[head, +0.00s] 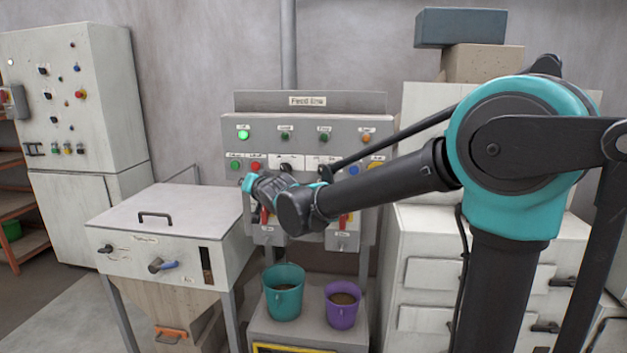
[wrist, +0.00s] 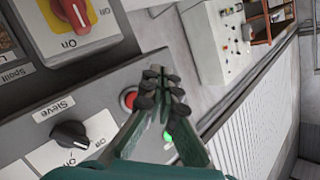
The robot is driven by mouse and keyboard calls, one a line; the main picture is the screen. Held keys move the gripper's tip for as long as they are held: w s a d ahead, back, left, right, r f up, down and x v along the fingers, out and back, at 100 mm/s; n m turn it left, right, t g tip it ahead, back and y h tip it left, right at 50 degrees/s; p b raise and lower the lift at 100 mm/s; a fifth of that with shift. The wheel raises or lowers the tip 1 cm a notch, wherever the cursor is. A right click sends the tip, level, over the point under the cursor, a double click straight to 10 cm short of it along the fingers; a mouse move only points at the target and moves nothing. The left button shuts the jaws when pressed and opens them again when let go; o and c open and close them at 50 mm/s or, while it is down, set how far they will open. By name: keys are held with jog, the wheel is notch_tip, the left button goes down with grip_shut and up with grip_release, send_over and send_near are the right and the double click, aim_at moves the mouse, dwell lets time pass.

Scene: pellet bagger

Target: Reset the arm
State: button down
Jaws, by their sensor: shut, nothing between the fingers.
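My gripper (head: 250,183) is in front of the left part of the feed line control panel (head: 305,125) in the head view. In the wrist view my gripper (wrist: 165,85) is shut with its fingers together and nothing between them. Beside the fingers there are a red button (wrist: 130,98) and a lit green button or lamp (wrist: 168,136). I cannot tell whether the fingertips touch the panel. A black Sieve knob (wrist: 70,135) and a red knob on a yellow plate (wrist: 76,14) also show.
A teal bucket (head: 284,303) and a purple bucket (head: 341,316) with brown contents stand below the panel. A lidded hopper (head: 170,208) is at left, with a tall control cabinet (head: 70,100) behind it. Drawers (head: 430,270) and stacked boxes (head: 485,63) are at right.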

jog(key=s+d+f+g+h, duration=0.15)
jog(key=d+f, duration=0.35)
jog(key=d, duration=0.5)
jog(key=s+d+f+m+h, duration=0.1)
jog(key=s+d+f+h, duration=0.15)
jog(key=d+f, duration=0.55)
jog(key=s+d+f+g+h, duration=0.1)
jog(key=s+d+f+h, duration=0.15)
jog(key=d, duration=1.05)
jog(key=s+d+f+g+h, duration=0.1)
jog(key=s+d+f+g, duration=0.2)
jog(key=s+d+f, duration=0.4)
jog(key=s+d+f+g+h, duration=0.1)
jog(key=s+d+f+g, duration=0.2)
jog(key=s+d+f, duration=0.4)
jog(key=s, duration=0.6)
jog(key=shift+f+n+h, duration=0.3)
jog(key=shift+f+h, duration=0.05)
jog(key=shift+f, duration=0.05)
jog(key=shift+d, duration=0.15)
